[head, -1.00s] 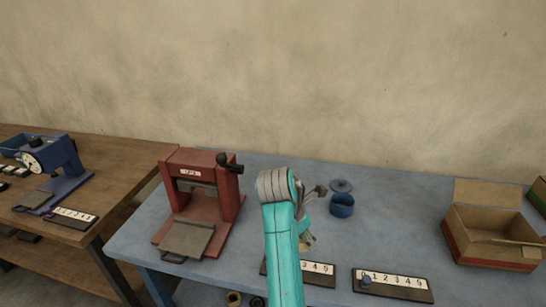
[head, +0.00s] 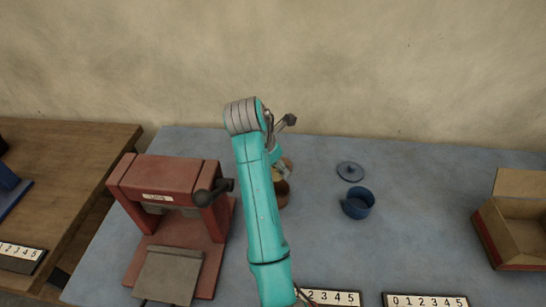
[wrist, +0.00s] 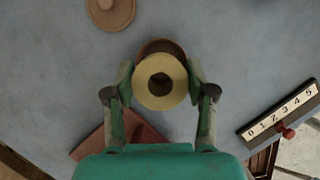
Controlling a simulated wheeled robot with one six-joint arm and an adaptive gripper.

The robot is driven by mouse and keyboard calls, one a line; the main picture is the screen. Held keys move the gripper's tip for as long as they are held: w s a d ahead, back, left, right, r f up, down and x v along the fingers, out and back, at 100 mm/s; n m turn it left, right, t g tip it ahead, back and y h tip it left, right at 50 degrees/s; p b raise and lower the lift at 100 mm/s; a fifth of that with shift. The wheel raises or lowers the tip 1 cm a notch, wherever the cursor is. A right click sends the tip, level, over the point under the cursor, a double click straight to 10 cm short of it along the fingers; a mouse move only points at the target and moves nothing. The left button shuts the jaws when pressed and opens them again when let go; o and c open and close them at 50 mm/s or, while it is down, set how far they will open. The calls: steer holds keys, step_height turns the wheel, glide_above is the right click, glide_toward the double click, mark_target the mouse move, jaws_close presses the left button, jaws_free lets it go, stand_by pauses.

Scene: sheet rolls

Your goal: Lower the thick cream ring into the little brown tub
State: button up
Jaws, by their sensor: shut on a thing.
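The thick cream ring (wrist: 146,91) sits between the two fingers of my gripper (wrist: 160,82) in the wrist view, its dark hole facing the camera. The little brown tub (wrist: 163,44) is behind it there, mostly covered, with its rim showing at the upper edge. The ring looks slightly off toward the near side of the tub. In the head view a small part of the ring (head: 286,163) shows beside my arm, just above the brown tub (head: 282,194). How far the ring is above the tub, or whether it touches the rim, I cannot tell.
A brown lid (wrist: 110,11) lies beyond the tub. A blue tub (head: 357,204) and blue lid (head: 350,171) stand to the right. A red press (head: 165,183) is at left, number strips (head: 425,300) in front, a cardboard box (head: 518,228) at far right.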

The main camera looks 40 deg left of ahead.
steer(key=shift+f, duration=2.9)
steer(key=shift+f, duration=0.85)
steer(key=o, duration=1.3)
steer(key=shift+c, duration=0.2)
steer(key=o, duration=0.3)
steer(key=shift+r, duration=0.15)
steer(key=shift+r, duration=3.85)
